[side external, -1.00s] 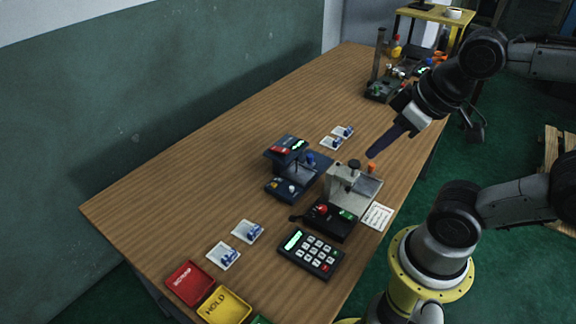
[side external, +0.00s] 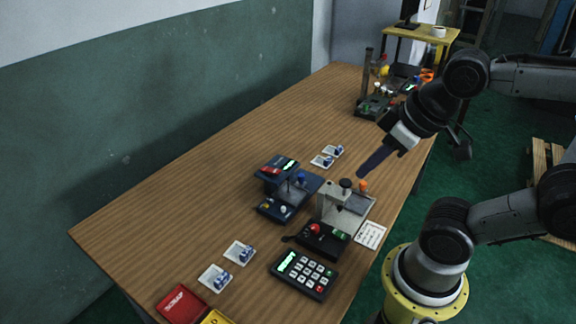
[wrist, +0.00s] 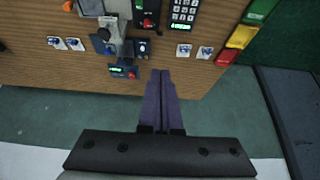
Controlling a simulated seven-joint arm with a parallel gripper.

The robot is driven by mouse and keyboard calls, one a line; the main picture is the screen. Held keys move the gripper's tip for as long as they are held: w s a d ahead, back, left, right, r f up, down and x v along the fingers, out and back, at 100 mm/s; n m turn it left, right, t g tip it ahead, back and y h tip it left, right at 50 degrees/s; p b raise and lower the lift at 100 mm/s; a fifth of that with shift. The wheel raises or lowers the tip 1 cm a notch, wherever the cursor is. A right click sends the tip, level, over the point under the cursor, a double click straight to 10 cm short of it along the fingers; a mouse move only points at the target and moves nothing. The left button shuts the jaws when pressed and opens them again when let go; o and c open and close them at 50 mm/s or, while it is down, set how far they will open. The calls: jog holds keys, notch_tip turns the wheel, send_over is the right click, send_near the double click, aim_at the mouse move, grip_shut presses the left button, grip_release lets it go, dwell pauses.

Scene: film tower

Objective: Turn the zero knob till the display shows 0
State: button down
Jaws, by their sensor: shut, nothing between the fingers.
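A dark blue tower gauge (side external: 272,172) stands mid-table with a lit green display (side external: 290,164), a blue knob (side external: 301,177) and a white knob (side external: 283,209). The wrist view shows its display (wrist: 117,69) too. A grey stand (side external: 330,205) to its right carries a black knob (side external: 346,184) and an orange knob (side external: 363,185). No digits are legible, and I cannot tell which knob is the zero knob. My gripper (side external: 361,176) is shut and empty, its tips appearing just above the orange knob; contact cannot be told.
A keypad (side external: 304,273) lies in front. White trays with small blue parts (side external: 214,278) (side external: 322,161) lie left and behind. Red (side external: 181,303) and yellow (side external: 214,318) bins sit at the near edge. Another dark apparatus (side external: 375,106) stands far back. The table's left side is clear.

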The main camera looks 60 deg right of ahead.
jog(key=c, duration=1.5)
grip_release()
jog(key=shift+c, duration=0.2)
jog(key=shift+o, duration=2.3)
jog(key=shift+w+r+n, duration=0.1)
jog(key=shift+r+n, duration=0.05)
jog(key=shift+n, duration=0.15)
jog(key=shift+o, duration=1.2)
jog(key=shift+w+r+n+t, duration=0.3)
jog(key=shift+w+r+n, duration=0.1)
jog(key=shift+w+r, duration=0.5)
jog(key=n+g, duration=0.2)
jog(key=g, duration=0.4)
send_over(284, 207)
notch_tip(284, 207, down, 16)
notch_tip(284, 207, down, 13)
jog(key=shift+a+f, duration=0.1)
